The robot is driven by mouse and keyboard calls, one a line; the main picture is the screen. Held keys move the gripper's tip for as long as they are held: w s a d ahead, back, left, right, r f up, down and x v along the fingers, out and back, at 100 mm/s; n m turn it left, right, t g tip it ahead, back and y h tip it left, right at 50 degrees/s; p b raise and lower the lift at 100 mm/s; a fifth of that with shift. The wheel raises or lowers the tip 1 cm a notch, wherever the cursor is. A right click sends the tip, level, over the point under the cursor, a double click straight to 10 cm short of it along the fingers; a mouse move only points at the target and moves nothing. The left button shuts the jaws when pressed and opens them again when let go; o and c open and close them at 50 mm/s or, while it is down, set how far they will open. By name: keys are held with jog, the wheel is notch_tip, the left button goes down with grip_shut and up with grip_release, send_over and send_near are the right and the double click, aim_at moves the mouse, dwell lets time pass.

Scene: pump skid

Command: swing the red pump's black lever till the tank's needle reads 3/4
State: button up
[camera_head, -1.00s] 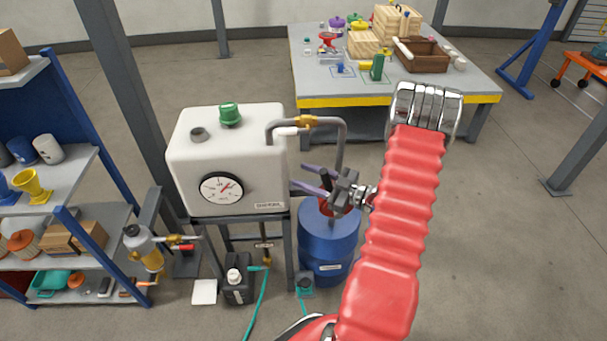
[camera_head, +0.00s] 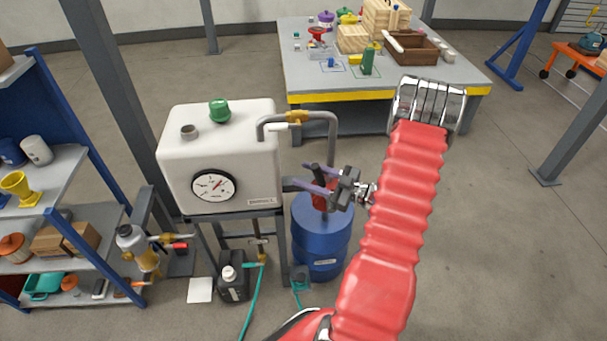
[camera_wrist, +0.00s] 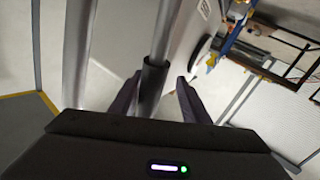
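The red pump (camera_head: 321,199) stands on top of the blue drum (camera_head: 322,243), partly hidden by my gripper. Its black lever (camera_head: 317,171) shows at my fingers. My gripper (camera_head: 307,178) reaches left over the drum with its two purple fingers spread. In the wrist view the lever's black grip (camera_wrist: 152,78) lies between the fingers, with a clear gap on the right finger's side; contact on the left side is unclear. The white tank (camera_head: 222,145) carries a round gauge (camera_head: 213,187). Its needle appears to point up and right; the exact reading is too small to tell.
A bent grey pipe (camera_head: 333,140) runs from the tank down towards the drum, close behind my gripper. A black canister (camera_head: 232,284) stands below the tank. A blue shelf rack is at left; a workbench (camera_head: 350,98) is behind.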

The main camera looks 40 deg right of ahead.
jog(key=f+v, duration=0.1)
jog(key=v, duration=1.1)
jog(key=shift+s+f, duration=0.15)
jog(key=shift+s, duration=0.2)
dwell(1.2)
jog(key=shift+d, duration=0.15)
